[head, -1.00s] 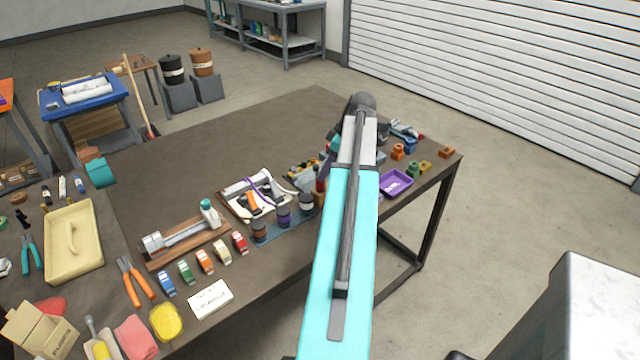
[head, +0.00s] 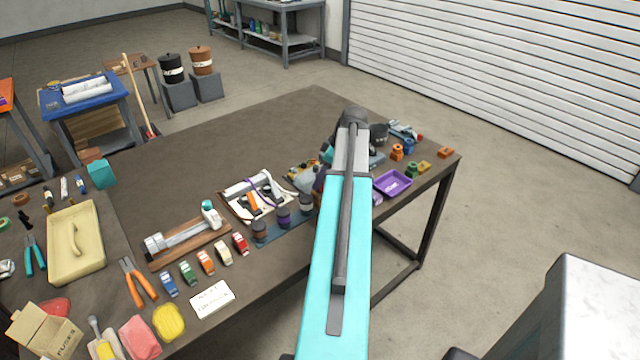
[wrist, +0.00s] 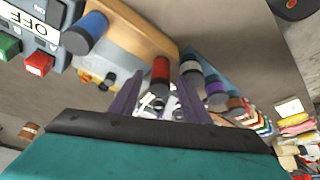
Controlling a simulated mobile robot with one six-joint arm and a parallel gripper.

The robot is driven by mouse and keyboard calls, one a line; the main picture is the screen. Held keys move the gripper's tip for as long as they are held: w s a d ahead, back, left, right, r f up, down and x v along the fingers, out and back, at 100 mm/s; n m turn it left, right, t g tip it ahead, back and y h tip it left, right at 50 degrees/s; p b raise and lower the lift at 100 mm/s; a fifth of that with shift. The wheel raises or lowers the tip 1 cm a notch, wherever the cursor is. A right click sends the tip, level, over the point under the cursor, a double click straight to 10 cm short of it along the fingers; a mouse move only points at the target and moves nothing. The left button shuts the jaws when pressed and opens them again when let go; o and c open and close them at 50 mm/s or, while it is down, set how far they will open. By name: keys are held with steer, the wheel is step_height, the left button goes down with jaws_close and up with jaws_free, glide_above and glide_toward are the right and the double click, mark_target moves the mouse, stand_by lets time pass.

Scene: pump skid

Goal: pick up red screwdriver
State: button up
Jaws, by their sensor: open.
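The red screwdriver (wrist: 161,75) shows in the wrist view as a red handle at the front edge of a tan wooden rack (wrist: 140,32). Its lower part is dark and its shaft is not clearly visible. My gripper (wrist: 158,88) is open, with one purple finger on each side of the handle in the picture. I cannot tell whether the handle is fully between the fingers or a little beyond them. In the head view my arm hides the screwdriver and most of the gripper.
A blue-handled tool (wrist: 85,33) stands in the same rack. A grey box marked OFF (wrist: 35,28) is at the wrist view's left. Several dark jars (head: 283,217) stand close beside the arm. A purple tray (head: 393,184) lies to its right. The table's far middle is clear.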

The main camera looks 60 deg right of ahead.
steer(key=shift+x, duration=0.85)
steer(key=shift+c, duration=0.5)
jaws_close()
